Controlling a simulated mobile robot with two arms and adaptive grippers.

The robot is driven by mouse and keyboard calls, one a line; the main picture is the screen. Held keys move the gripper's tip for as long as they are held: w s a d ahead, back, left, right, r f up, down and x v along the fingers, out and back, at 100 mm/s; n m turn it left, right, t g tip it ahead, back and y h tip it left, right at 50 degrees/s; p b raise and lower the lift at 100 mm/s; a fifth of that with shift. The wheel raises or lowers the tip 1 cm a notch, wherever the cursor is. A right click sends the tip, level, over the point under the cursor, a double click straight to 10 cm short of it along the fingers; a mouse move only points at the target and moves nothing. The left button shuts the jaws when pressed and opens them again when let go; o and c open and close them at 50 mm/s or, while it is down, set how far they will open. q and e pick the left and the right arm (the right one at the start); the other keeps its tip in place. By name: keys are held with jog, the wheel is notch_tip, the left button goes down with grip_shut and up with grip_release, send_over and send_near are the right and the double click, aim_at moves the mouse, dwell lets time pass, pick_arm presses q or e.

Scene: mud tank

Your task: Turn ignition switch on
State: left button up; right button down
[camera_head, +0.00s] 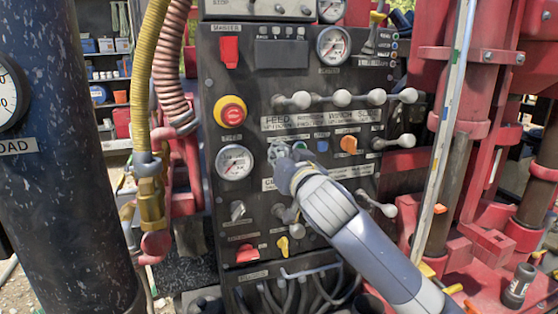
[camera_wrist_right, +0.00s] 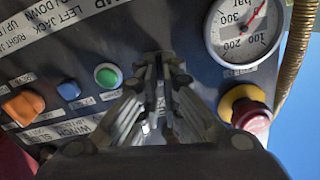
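The dark control panel (camera_head: 260,95) stands upright ahead of me. My right gripper (camera_head: 279,153) reaches to its middle, left of a green button (camera_head: 300,145), and its fingers (camera_wrist_right: 160,68) point at the panel. In the wrist view the fingertips are close together, between the green button (camera_wrist_right: 108,76) and the red-and-yellow stop button (camera_wrist_right: 248,110). They cover the panel spot in front of them. I cannot tell whether they hold a switch; no ignition label is readable. A silver knob (camera_head: 238,210) sits lower left on the panel. My left gripper is not in view.
Levers (camera_head: 341,98) stick out above my right gripper, and another lever (camera_head: 380,205) is at its right. An orange switch (camera_head: 349,144) and a pressure gauge (camera_head: 235,162) are nearby. A yellow hose (camera_head: 143,80) and a dark column (camera_head: 65,180) stand at the left.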

jog(key=shift+w+d+f+m, duration=0.1)
jog(key=shift+m, duration=2.2)
jog(key=shift+d+f+m, duration=0.1)
jog(key=shift+m, duration=2.2)
jog(key=c, duration=1.8)
grip_release()
